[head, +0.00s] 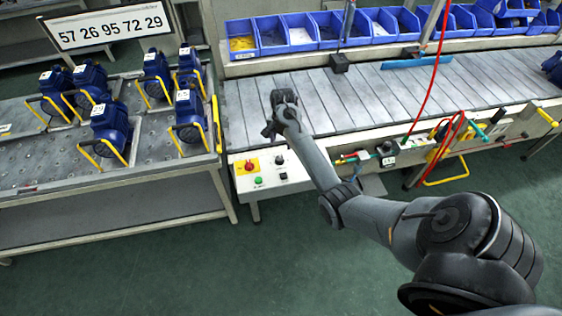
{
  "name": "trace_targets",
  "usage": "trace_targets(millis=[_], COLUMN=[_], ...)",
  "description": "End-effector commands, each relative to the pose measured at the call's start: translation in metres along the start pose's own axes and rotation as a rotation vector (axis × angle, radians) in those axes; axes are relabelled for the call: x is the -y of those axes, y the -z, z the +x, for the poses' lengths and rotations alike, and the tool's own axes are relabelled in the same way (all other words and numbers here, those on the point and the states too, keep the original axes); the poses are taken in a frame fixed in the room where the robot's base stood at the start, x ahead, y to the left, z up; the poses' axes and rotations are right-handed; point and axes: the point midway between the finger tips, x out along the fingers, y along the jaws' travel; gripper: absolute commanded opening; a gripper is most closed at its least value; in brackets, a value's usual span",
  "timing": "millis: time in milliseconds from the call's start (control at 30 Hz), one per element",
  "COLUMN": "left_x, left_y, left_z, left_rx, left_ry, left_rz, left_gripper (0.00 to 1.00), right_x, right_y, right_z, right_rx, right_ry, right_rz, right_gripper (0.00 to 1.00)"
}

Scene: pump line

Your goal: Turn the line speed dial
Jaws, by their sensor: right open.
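A light control box (268,184) sits at the left front corner of the conveyor. It carries a red button (249,166) on a yellow plate, a green button (258,181), a black knob (279,160) and a smaller dark switch (283,176). I cannot tell from the small markings which of these last two is the speed dial. My right gripper (269,131) is open, small and dark, above and behind the box at the conveyor's front edge. It appears apart from the knob. My left gripper is not in view.
The slatted conveyor (420,93) runs to the right, with blue bins (300,36) behind it. A rack (150,170) with several blue pumps (110,122) stands left. A red hose (433,75) hangs at the right. Green floor in front is clear.

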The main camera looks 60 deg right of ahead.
Motion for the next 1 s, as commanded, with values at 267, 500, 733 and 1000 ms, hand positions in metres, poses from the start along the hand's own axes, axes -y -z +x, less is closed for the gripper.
trace_targets(millis=[267, 500, 733, 1000], left_x=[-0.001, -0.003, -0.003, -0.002], left_y=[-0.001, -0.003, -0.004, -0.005], left_z=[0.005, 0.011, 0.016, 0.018], left_rx=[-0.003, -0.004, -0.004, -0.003], left_ry=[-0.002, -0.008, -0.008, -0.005], left_rz=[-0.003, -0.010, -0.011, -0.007], left_gripper=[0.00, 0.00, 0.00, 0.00], right_x=[0.004, 0.004, 0.005, 0.005], right_y=[-0.001, -0.001, -0.001, -0.001], right_z=[0.028, 0.068, 0.094, 0.103], right_rx=[0.002, 0.001, -0.001, -0.002], right_ry=[0.008, 0.008, 0.009, 0.010], right_rz=[-0.002, -0.002, -0.002, -0.003], right_gripper=[0.61, 0.61, 0.61, 0.61])
